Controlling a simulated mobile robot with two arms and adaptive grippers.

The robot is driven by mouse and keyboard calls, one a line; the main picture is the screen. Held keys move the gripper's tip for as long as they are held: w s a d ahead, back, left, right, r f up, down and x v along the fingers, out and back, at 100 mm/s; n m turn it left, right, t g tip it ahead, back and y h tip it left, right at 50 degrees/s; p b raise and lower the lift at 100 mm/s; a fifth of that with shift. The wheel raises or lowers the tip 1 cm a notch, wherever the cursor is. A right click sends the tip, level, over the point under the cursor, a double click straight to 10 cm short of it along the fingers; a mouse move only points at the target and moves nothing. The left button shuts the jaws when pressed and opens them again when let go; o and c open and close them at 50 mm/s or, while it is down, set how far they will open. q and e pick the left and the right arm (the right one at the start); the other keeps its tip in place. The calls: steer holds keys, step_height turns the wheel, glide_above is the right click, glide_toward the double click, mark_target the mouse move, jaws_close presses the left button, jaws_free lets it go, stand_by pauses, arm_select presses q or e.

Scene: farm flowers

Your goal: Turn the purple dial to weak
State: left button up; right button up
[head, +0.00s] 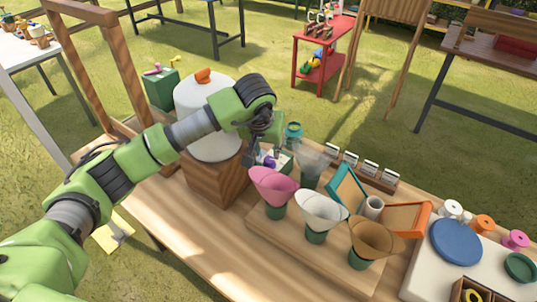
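The purple dial (268,161) shows as a small purple shape on a small white-topped unit (285,163), beside the wooden block under the white tank. My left gripper (262,154) reaches down over it from above, with its dark fingers right at the dial. The fingers partly hide the dial, so its pointer and any weak marking cannot be read. I cannot tell whether the fingers touch it or how far they are open. My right gripper is not in view.
The white tank (203,95) with an orange knob stands left of the gripper on a wooden block (215,178). Pink (273,187), white (321,210) and brown (371,240) paper cones stand close in front on a board. A clear cone (312,163) is just right.

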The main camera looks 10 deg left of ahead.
mark_target(269, 160)
arm_select(q)
steer(key=p+x, duration=0.1)
steer(key=x, duration=0.4)
steer(key=shift+w+f, duration=0.1)
steer(key=shift+f, duration=0.25)
steer(key=c, duration=0.8)
